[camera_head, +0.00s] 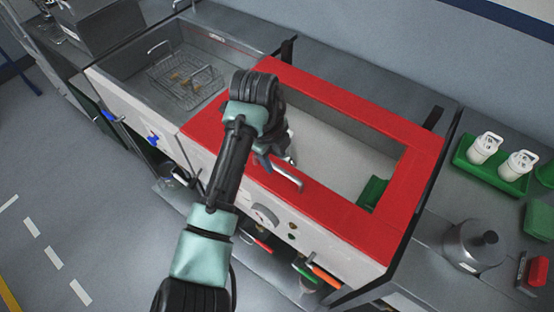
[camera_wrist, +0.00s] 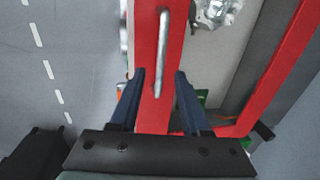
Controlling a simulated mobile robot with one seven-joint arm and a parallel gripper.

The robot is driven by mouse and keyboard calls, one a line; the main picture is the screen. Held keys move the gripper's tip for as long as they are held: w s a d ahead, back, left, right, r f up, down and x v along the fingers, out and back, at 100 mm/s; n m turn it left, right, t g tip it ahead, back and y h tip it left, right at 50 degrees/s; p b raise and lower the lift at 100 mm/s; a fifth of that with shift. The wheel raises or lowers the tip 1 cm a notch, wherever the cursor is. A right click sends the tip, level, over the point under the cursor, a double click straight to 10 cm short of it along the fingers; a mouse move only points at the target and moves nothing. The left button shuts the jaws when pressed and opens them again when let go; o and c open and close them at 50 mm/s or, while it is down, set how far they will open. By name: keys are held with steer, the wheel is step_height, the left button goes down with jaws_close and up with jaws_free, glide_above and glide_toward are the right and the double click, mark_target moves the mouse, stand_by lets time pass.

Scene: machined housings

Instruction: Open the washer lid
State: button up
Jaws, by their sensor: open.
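The washer lid (camera_head: 345,95) is a red frame around a clear window and lies flat, shut, over the washer. Its metal bar handle (camera_head: 287,175) sits on the front rim. In the wrist view, the handle (camera_wrist: 161,55) runs lengthwise along the red lid rim (camera_wrist: 147,50). My gripper (camera_wrist: 160,78) is open, with one dark finger on each side of the handle's near end. I see no finger touching the handle, and the height gap is hard to judge. In the head view, my arm partly hides my gripper (camera_head: 272,158).
An open sink with a wire basket (camera_head: 186,75) is left of the washer. A green tray (camera_head: 460,155) with white bottles and a metal pot (camera_head: 474,245) stand at the right. A shiny metallic part (camera_wrist: 215,12) and a green item (camera_head: 372,192) show through the window.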

mark_target(277, 168)
steer(key=shift+w+d+f, duration=0.15)
steer(key=shift+w+f, duration=0.05)
steer(key=shift+f, duration=0.85)
steer(key=shift+w+d+f, duration=0.15)
steer(key=shift+f, duration=0.9)
steer(key=shift+c, duration=0.4)
jaws_close()
